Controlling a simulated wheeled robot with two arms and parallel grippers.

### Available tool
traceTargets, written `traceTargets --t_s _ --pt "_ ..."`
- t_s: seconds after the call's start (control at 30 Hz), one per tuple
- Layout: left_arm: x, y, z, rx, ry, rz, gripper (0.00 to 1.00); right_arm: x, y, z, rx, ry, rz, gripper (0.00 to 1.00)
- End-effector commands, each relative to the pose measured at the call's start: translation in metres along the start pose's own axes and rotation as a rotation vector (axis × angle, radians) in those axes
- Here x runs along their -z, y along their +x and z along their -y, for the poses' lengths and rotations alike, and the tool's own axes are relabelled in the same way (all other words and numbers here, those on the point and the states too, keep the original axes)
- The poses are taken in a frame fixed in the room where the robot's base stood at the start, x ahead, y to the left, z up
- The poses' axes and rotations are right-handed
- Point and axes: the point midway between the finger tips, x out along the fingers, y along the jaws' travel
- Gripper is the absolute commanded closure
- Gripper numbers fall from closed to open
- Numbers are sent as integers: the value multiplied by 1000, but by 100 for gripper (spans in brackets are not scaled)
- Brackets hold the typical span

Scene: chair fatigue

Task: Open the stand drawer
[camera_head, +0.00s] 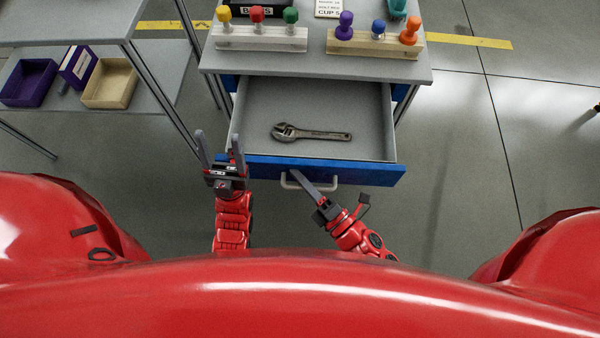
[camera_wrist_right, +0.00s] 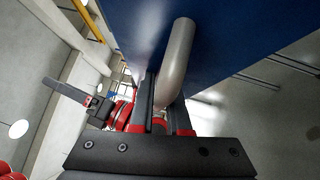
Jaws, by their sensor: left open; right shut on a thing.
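The stand drawer (camera_head: 360,118) is pulled well out from under the grey stand top, and a wrench (camera_head: 311,132) lies inside it. Its blue front (camera_head: 370,173) carries a grey handle (camera_head: 330,183). My right gripper (camera_head: 303,183) is at the handle, and in the right wrist view its jaws (camera_wrist_right: 160,95) are shut on the light handle (camera_wrist_right: 177,62). My left gripper (camera_head: 219,148) is open and empty, its fingers pointing up beside the left end of the drawer front. Part of the handle is hidden behind the right gripper's finger.
The stand top (camera_head: 318,66) holds two wooden racks with coloured knobs. At left, a shelf (camera_head: 141,118) bears a purple bin (camera_head: 28,83) and a tan bin (camera_head: 110,85), with metal legs beside the drawer. The floor at right (camera_head: 470,160) is clear.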

Motion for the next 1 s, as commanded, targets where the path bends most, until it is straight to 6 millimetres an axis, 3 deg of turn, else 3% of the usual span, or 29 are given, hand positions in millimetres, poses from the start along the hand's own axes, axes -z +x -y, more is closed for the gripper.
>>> traceTargets --t_s 0.2,0.23,0.37,0.87,1.0 --pt "0 0 0 0 0 0 38 0 0 1 2 0 0 100" --pt "0 0 0 0 0 0 38 0 0 1 2 0 0 80" --pt "0 0 0 0 0 0 38 0 0 1 1 0 0 56" --pt "0 0 0 0 0 0 38 0 0 0 0 0 0 55" --pt "0 0 0 0 0 0 38 -1 -9 1 2 -3 1 55"
